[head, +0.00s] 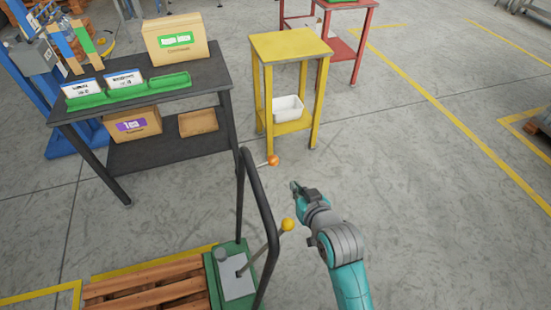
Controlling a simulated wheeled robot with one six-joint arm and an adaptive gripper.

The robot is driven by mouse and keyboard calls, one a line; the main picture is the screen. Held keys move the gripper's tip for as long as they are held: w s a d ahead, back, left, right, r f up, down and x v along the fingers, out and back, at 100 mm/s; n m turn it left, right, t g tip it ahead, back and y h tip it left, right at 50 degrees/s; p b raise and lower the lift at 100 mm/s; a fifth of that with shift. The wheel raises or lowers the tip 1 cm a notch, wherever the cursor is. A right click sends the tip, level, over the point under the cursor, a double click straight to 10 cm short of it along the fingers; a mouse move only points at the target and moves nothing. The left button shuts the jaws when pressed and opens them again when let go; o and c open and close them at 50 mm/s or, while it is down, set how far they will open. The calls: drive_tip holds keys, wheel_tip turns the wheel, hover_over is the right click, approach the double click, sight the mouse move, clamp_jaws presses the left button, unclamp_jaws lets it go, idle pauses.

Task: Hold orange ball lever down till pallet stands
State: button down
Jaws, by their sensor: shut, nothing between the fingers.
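The orange ball (273,160) tops a thin lever beside the black tubular handle frame (262,205). A second lever with a yellow ball (288,224) rises from the grey plate on the green base (214,283). A wooden pallet (150,290) lies flat on the floor at the lower left, next to the green base, partly cut off by the frame edge. My gripper (297,188) is shut and empty, to the right of the orange ball and above the yellow ball, apart from both as seen here.
A black table (200,78) holds a cardboard box (178,40) and green trays (128,92), with boxes on its lower shelf. A yellow stand (290,45) with a white bin (287,108) stands behind my gripper. A red table (348,45) is farther back. Floor to the right is open.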

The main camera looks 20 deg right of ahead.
drive_tip(key=w+r, duration=0.1)
drive_tip(key=w, duration=0.1)
drive_tip(key=w+r, duration=0.2)
drive_tip(key=shift+w+r, duration=0.25)
drive_tip(key=shift+w, duration=0.05)
drive_tip(key=shift+w+f, duration=0.1)
hover_over(277, 160)
drive_tip(key=s, duration=0.4)
wheel_tip(277, 160, down, 4)
drive_tip(key=w+f, duration=0.1)
drive_tip(key=f, duration=0.2)
drive_tip(key=shift+w+a, duration=0.35)
drive_tip(key=shift+w, duration=0.05)
drive_tip(key=shift+w+f, duration=0.2)
drive_tip(key=shift+f, duration=0.3)
drive_tip(key=shift+f, duration=0.1)
